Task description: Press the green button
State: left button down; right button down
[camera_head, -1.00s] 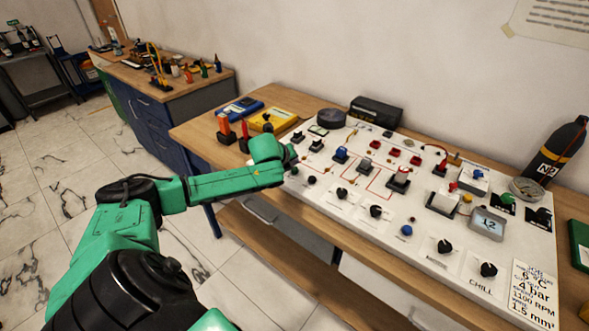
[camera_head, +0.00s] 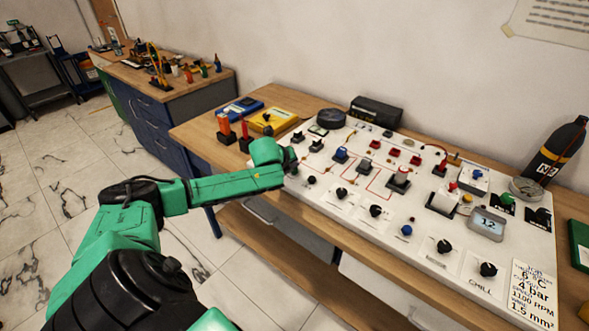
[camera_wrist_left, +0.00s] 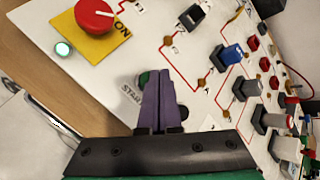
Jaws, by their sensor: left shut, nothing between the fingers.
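The green button (camera_wrist_left: 144,79) shows in the left wrist view as a small green edge beside the START label (camera_wrist_left: 131,93) on the white panel (camera_wrist_left: 110,85). Most of it is hidden behind my left gripper's fingers (camera_wrist_left: 158,78). The fingers are shut and empty, and their tips overlap the button in this view. I cannot tell whether they touch it. In the head view my left gripper (camera_head: 291,161) is at the left end of the white panel (camera_head: 325,190), and the button is hidden there. My right gripper is not in view.
Blue (camera_wrist_left: 231,54) and black (camera_wrist_left: 192,17) switches stand on the panel to the right. A gas bottle (camera_head: 560,147) stands at the back right.

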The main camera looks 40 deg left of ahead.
pick_arm(q)
jog(key=shift+f, duration=0.55)
dwell(0.5)
jog(key=shift+r+p, duration=1)
jog(key=shift+p, duration=0.05)
notch_tip(320, 180, up, 5)
jog(key=p, duration=0.6)
jog(key=shift+r, duration=0.1)
